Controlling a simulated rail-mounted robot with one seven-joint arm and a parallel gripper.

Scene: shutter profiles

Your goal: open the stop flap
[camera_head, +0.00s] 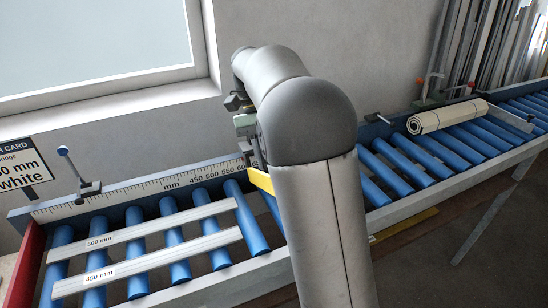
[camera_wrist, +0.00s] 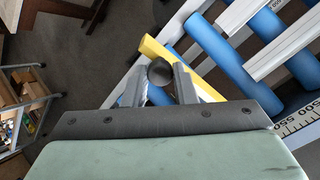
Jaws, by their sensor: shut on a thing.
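The yellow stop flap (camera_head: 262,181) shows at the roller conveyor, just left of my arm, which hides part of it. In the wrist view the yellow flap (camera_wrist: 152,47) runs diagonally behind my fingers, over the blue rollers. My gripper (camera_wrist: 160,80) is shut on a dark round knob (camera_wrist: 160,71) in front of the flap. The view does not show clearly how the knob joins the flap. In the head view my gripper is mostly hidden by my arm.
Two pale profiles, marked 500 mm (camera_head: 140,232) and 450 mm (camera_head: 150,265), lie on the left rollers by a red end plate (camera_head: 27,262). A millimetre scale (camera_head: 130,192) runs along the back rail. A rolled cream bundle (camera_head: 447,116) lies on the right rollers.

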